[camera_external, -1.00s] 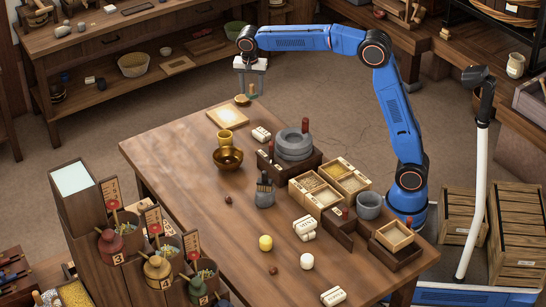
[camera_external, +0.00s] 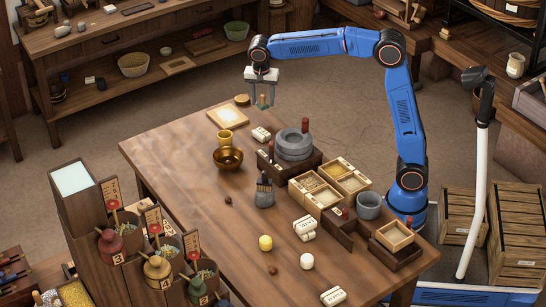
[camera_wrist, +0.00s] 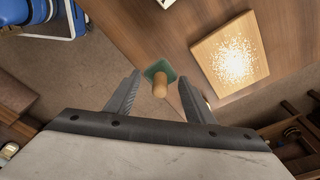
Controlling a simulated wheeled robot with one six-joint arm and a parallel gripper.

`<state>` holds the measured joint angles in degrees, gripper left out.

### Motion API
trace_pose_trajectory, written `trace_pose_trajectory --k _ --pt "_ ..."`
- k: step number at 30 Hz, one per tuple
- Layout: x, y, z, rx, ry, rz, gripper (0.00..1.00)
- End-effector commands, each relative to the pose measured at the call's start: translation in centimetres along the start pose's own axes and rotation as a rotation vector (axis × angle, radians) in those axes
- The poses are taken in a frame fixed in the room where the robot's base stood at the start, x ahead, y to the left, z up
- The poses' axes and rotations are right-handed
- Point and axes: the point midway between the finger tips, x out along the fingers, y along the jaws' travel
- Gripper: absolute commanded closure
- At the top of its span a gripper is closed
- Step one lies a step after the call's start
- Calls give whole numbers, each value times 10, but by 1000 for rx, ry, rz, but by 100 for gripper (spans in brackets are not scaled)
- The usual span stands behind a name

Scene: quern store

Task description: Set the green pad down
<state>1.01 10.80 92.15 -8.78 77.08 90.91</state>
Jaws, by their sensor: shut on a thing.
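The green pad (camera_external: 263,106) has a pale wooden knob and hangs between the fingers of my gripper (camera_external: 261,101). In the wrist view the green pad (camera_wrist: 154,68) is a small tilted square beyond the fingertips, its knob pointing back at the camera. My gripper (camera_wrist: 159,100) is shut on the pad, though its fingers stand well apart in this view. In the external view the pad appears past the table's far edge, near the back corner; its exact height is unclear.
A wooden board with a bright pale patch (camera_external: 228,116) lies at the table's back corner, with a round wooden piece (camera_external: 242,99) behind it. The table's middle left is mostly clear.

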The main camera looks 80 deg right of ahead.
Motion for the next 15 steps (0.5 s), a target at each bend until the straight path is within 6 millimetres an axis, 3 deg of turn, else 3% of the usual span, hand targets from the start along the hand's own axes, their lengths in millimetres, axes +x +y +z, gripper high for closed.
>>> trace_pose_trajectory --k 15 --pt "48 0 7 1 0 1 73"
